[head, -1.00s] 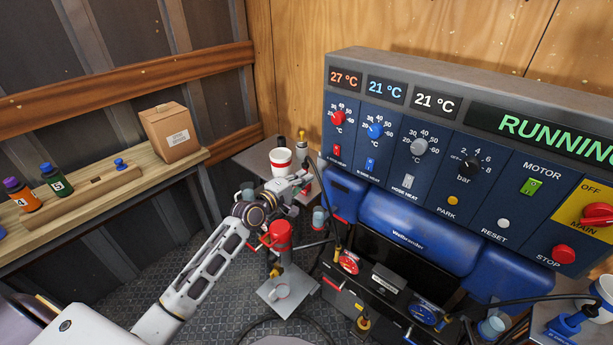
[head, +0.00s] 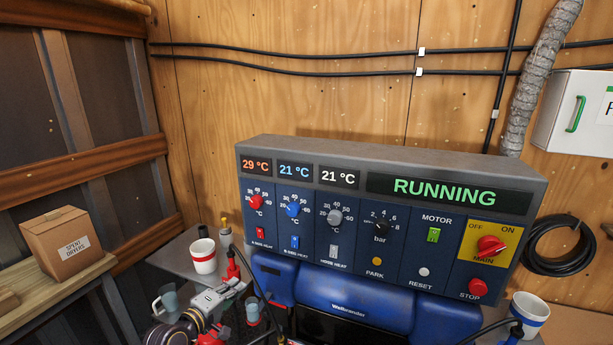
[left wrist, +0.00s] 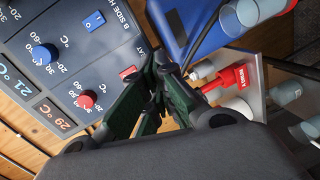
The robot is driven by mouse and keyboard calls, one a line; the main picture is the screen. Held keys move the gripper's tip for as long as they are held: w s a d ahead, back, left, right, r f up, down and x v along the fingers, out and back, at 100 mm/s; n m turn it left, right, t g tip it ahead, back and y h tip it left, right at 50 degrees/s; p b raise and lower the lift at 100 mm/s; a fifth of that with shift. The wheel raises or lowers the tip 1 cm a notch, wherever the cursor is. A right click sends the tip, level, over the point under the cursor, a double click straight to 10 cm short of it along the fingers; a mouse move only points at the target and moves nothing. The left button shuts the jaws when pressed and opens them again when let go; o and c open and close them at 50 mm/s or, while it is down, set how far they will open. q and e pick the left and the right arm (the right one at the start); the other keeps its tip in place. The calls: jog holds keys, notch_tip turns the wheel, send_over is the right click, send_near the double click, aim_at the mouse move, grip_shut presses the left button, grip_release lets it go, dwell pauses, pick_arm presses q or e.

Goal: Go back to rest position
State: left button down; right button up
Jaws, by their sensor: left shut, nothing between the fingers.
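My left gripper (head: 236,284) is at the bottom of the head view, beside the left end of the blue machine (head: 355,296) and below the control panel (head: 330,262). It is shut and empty. In the left wrist view its dark green fingers (left wrist: 160,95) are together, with the panel to their left and a red pump top (left wrist: 228,80) to their right. My right gripper is not in view.
A white cup with a red band (head: 203,257) stands on the grey side table behind the gripper. A carton (head: 66,245) sits on the wooden bench at left. A blue-banded cup (head: 529,309) is at lower right. The panel display (head: 440,190) reads RUNNING.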

pick_arm(q)
jog(key=s+d+f+m+g+y, duration=0.15)
jog(key=s+f+m+g, duration=0.35)
jog(key=s, duration=0.5)
jog(key=s+d+f+m+g+y, duration=0.1)
jog(key=s+f+m+g+y, duration=0.15)
jog(key=s+f+m, duration=0.55)
jog(key=s+a+r+g+y, duration=0.1)
jog(key=s+a+g+y, duration=0.2)
jog(key=s, duration=0.9)
notch_tip(320, 180, down, 33)
jog(key=s+g+h, duration=0.1)
jog(key=s+g, duration=0.1)
jog(key=s, duration=0.1)
jog(key=s+a+f, duration=0.2)
jog(key=s+f, duration=0.8)
jog(key=s, duration=0.1)
jog(key=s+a+f+g, duration=0.1)
jog(key=s+a+f, duration=0.1)
jog(key=s+f, duration=0.8)
jog(key=shift+s+m, duration=0.4)
jog(key=shift+s, duration=0.15)
jog(key=shift+d, duration=0.1)
